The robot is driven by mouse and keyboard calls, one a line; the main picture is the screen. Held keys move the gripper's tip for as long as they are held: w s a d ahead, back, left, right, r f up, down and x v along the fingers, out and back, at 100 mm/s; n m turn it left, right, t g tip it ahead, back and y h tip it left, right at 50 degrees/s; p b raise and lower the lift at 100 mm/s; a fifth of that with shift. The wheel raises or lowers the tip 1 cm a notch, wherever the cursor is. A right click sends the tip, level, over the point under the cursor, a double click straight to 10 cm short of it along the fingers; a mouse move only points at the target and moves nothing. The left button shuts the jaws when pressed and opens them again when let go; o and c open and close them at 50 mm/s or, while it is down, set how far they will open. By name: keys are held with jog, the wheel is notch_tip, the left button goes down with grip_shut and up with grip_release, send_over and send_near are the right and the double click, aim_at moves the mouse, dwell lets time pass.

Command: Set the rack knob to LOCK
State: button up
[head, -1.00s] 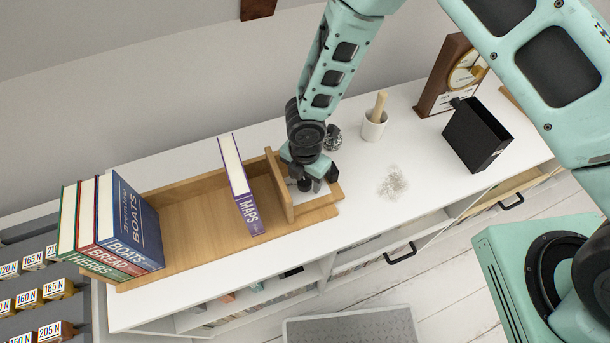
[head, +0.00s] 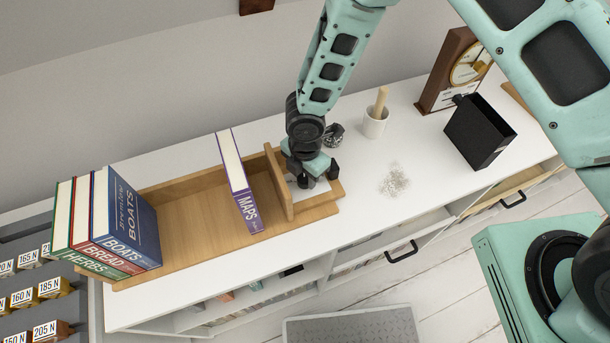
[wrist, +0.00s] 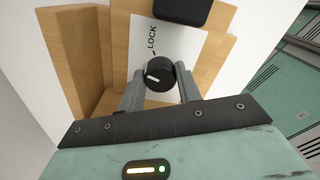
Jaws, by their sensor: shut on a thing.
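The rack knob (wrist: 155,73) is black and round with a short white pointer mark, on a white plate (wrist: 190,45) in the wrist view. The word LOCK and a small tick are printed on the plate above the knob. The pointer mark lies slanted towards the left and is not in line with the tick. My gripper (wrist: 158,85) is shut on the knob, one grey finger on each side. In the head view my gripper (head: 308,180) is at the right end of the wooden rack (head: 190,220) and hides the knob.
The rack holds a MAPS book (head: 240,185) and several books at the left, including BOATS (head: 130,220). A white cup with a wooden pestle (head: 375,122), a dark round object (head: 334,135), a black box (head: 480,132) and a clock (head: 455,75) stand to the right.

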aim_at(305, 177)
jog(key=m+b, duration=0.4)
jog(key=m, duration=0.1)
jog(key=shift+f, duration=0.15)
jog(key=shift+m+b, duration=0.8)
jog(key=shift+m, duration=1)
jog(key=shift+r, duration=0.2)
jog(key=o, duration=1)
notch_tip(305, 177, up, 17)
jog(key=b, duration=0.1)
jog(key=shift+r+b, duration=0.2)
jog(key=shift+b, duration=0.2)
